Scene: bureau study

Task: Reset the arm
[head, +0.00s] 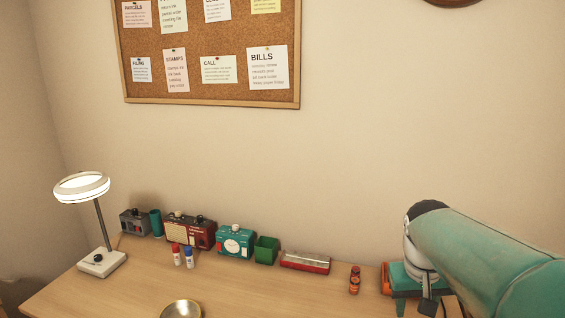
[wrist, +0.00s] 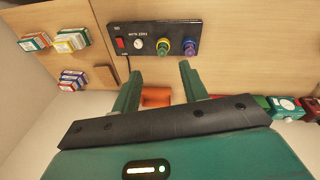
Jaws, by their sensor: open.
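My arm (head: 490,260), teal with a dark joint, reaches in from the right edge of the head view over the right end of the desk. My gripper (wrist: 160,70) shows in the wrist view with its two green fingers spread apart. Nothing is held between the fingers. An orange thing (wrist: 156,96) shows behind the gap, beyond the fingers. Past the fingertips is a black panel (wrist: 150,41) with a red switch, a white knob and two coloured knobs, on a wooden surface. The fingertips are not clearly visible in the head view.
The wooden desk (head: 240,297) holds a lit lamp (head: 100,262), a red radio (head: 190,232), a teal device (head: 235,241), a green bin (head: 266,250), a red case (head: 305,262), small bottles and a metal bowl (head: 181,309). Small boxes (wrist: 70,40) show left in the wrist view.

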